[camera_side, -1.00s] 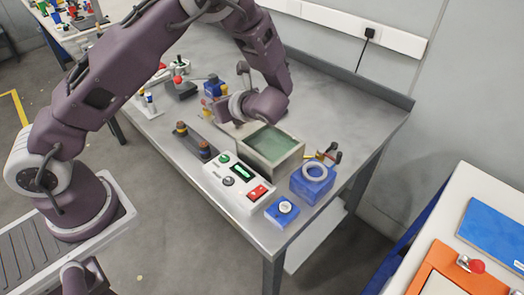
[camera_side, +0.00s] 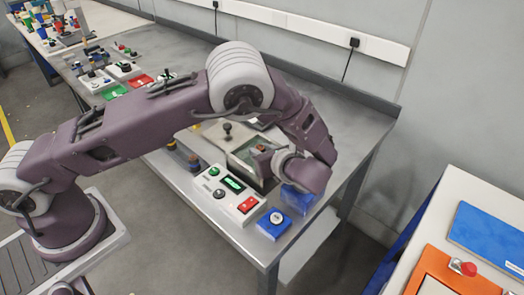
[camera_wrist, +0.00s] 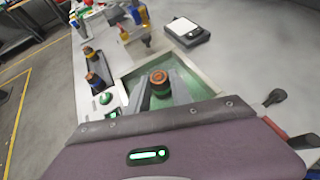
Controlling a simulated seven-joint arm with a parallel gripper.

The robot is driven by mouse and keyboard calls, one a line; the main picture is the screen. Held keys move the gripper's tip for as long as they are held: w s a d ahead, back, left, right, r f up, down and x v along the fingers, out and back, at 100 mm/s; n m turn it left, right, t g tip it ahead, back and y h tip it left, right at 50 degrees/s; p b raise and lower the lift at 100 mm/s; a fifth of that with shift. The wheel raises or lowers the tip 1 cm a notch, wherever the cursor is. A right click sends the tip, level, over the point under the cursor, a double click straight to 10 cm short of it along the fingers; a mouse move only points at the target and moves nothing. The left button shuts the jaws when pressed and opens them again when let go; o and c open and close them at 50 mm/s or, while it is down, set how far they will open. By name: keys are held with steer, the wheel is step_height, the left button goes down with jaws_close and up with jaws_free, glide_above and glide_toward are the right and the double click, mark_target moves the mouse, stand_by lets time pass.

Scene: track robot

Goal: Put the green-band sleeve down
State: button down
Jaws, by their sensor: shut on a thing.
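My gripper (camera_wrist: 160,95) is shut on a brown, orange-topped sleeve (camera_wrist: 159,78), which stands between its two grey fingers in the wrist view. Its band colour is not clear. The sleeve is over or inside a grey-rimmed tray (camera_wrist: 208,74) with a green floor; I cannot tell whether it touches the floor. In the side view my gripper (camera_side: 265,154) is low at the tray (camera_side: 234,164), partly hidden by my wrist. The sleeve shows there as a small orange-brown spot (camera_side: 260,147).
A dark rack left of the tray holds two dark sleeves (camera_wrist: 92,79). A white control box (camera_side: 228,191) and blue block (camera_side: 273,224) stand in front. A blue container (camera_side: 300,196) is partly behind my wrist. A black scale with a white plate (camera_wrist: 186,27) lies beyond the tray.

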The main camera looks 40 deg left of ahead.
steer(key=shift+f, duration=0.3)
steer(key=shift+f, duration=0.2)
steer(key=c, duration=1.1)
jaws_free()
steer(key=shift+c, duration=0.2)
steer(key=shift+r, duration=0.1)
